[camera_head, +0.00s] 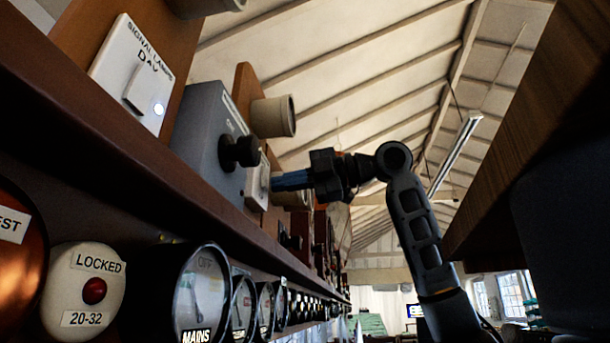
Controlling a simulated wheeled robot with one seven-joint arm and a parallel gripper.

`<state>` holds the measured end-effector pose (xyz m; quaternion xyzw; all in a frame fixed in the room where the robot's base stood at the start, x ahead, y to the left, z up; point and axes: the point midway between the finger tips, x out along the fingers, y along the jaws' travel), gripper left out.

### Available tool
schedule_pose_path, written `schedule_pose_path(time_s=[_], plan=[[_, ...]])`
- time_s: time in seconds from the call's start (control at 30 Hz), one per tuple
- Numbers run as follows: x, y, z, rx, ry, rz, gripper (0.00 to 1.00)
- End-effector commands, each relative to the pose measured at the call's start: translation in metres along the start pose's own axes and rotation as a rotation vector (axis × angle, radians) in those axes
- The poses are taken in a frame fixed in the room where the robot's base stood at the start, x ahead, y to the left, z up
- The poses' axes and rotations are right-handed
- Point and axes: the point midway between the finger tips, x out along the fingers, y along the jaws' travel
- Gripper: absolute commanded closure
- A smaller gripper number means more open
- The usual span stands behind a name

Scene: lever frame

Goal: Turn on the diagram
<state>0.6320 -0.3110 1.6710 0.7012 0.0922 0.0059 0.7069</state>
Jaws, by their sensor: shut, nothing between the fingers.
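My gripper (290,181) is shut and empty. Its blue fingertips point left, at or very near a small white switch plate (257,184) on the shelf. I cannot tell whether they touch it. A grey box (209,140) with a black knob (240,152) stands just left of the plate. A white switch plate labelled "SIGNAL LAMPS DAY" (131,72) with a small lit lamp is at the upper left. No part marked as the diagram is readable here.
The brown wooden shelf (120,150) runs away from me. Below it are round gauges, one labelled "MAINS" (200,295), and a white "LOCKED" dial (85,290). Cream cylinders (273,117) stick out above. A dark wooden piece (540,110) hangs at the right.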

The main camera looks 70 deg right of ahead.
Motion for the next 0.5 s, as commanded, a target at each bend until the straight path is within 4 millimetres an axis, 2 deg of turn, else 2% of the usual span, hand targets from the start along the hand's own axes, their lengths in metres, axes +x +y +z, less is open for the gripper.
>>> schedule_pose_path(time_s=[0.5], plan=[[0.0073, -0.0018, -0.0002, 0.0, 0.001, 0.009, 1.0]])
